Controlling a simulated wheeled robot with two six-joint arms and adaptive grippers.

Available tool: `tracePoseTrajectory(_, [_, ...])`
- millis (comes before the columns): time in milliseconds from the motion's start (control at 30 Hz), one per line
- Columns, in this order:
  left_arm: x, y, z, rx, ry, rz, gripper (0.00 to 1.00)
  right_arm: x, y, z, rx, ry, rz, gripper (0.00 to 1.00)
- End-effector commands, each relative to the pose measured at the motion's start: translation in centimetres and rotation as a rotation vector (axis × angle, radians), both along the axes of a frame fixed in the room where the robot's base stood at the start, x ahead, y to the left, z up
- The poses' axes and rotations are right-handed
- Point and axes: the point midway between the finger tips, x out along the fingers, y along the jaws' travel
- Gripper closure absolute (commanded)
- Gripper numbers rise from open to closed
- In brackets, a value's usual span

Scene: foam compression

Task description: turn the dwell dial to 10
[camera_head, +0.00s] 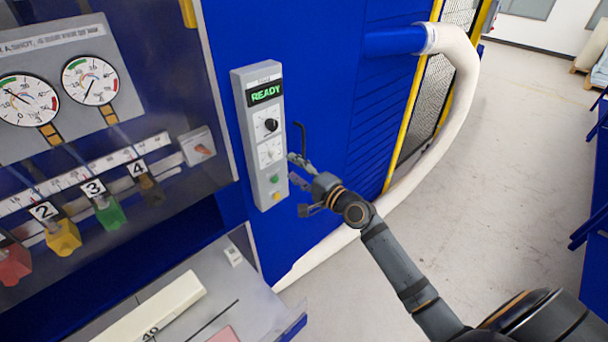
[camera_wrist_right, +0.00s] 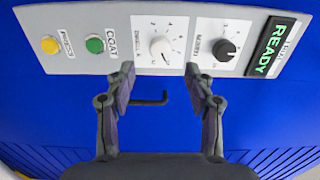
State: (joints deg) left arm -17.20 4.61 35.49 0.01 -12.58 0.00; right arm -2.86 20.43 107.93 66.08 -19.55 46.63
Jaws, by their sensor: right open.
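The grey control panel (camera_head: 261,135) is fixed to the blue machine wall. Its dwell dial is a white knob (camera_wrist_right: 162,48) on a white scale plate, between the green button and a black knob. The dial also shows small in the head view (camera_head: 266,155). Its exact setting is too small to read surely. My right gripper (camera_wrist_right: 160,72) is open and empty, its fingertips apart on either side below the dial in the wrist view. In the head view my right gripper (camera_head: 297,172) is at the panel's right edge. My left gripper is not in view.
The black knob (camera_wrist_right: 224,50) and a green READY display (camera_wrist_right: 270,48) are beside the dial. Green (camera_wrist_right: 95,45) and yellow (camera_wrist_right: 50,45) buttons are on the other side. A black hooked bar (camera_wrist_right: 151,99) shows between my fingers. Gauges (camera_head: 90,80) and coloured valves are left.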

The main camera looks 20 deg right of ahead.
Motion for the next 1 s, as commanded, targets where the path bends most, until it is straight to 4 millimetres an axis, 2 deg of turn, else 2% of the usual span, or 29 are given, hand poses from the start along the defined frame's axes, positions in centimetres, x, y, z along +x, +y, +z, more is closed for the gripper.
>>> tracePoseTrajectory(100, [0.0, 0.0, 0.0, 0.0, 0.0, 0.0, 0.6, -2.4, -0.8, -0.1, -0.005, 0.002, 0.003, 0.46])
tracePoseTrajectory(267, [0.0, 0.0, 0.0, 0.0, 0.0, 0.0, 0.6, -4.0, -1.5, -0.1, -0.003, 0.001, 0.0, 0.46])
tracePoseTrajectory(800, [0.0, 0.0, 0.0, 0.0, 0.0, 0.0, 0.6, -4.3, -1.6, -0.1, 0.0, 0.001, -0.002, 0.46])
tracePoseTrajectory(867, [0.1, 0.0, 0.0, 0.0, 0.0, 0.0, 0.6, -4.2, -2.0, -0.9, -0.016, 0.009, -0.012, 0.46])
tracePoseTrajectory(900, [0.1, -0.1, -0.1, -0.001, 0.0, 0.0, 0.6, -4.0, -2.5, -2.2, -0.042, 0.023, -0.027, 0.46])
tracePoseTrajectory(967, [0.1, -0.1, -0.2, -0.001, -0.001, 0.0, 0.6, -3.9, -3.7, -5.2, -0.105, 0.056, -0.059, 0.46])
tracePoseTrajectory(1000, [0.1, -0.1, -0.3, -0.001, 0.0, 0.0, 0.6, -3.9, -4.8, -7.9, -0.163, 0.087, -0.083, 0.46])
